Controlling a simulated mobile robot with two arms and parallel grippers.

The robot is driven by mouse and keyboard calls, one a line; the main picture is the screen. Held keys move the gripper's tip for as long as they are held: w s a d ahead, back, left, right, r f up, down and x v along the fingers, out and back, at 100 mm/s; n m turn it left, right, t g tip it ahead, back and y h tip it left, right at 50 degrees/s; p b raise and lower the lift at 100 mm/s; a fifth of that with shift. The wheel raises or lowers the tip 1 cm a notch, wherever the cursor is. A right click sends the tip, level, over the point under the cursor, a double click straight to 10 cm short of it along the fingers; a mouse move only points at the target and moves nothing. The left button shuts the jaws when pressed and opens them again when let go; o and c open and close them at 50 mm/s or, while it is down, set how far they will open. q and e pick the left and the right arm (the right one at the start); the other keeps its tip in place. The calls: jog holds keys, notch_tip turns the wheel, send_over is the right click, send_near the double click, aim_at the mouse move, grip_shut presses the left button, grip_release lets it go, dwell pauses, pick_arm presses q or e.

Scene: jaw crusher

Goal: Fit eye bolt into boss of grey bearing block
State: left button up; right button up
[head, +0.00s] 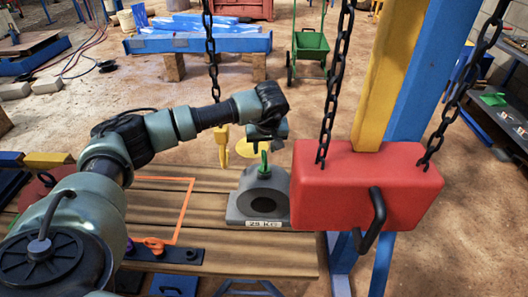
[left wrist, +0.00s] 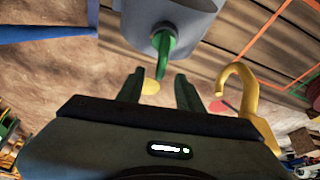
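The grey bearing block (head: 244,205) stands on the wooden table in the head view, with a "25 KG" label on its front. The green eye bolt (head: 264,170) stands upright at its top; it also shows in the left wrist view (left wrist: 166,46), meeting the block (left wrist: 190,18). How deep its shank sits is hidden. My left gripper (head: 267,137) is just above the eye bolt, pointing down. In the left wrist view its two fingers (left wrist: 158,80) are apart, and the eye's end reaches near the gap between their tips without visible contact. My right gripper is not in view.
A yellow hook (head: 222,148) hangs on a chain beside my left gripper. A large red block (head: 345,185) hangs on chains to the right. A dark strip (head: 185,256) with purple and orange pieces lies at the table's front. The orange-outlined area (head: 183,210) is largely clear.

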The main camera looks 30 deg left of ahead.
pick_arm(q)
jog(key=v, duration=0.4)
dwell(0.4)
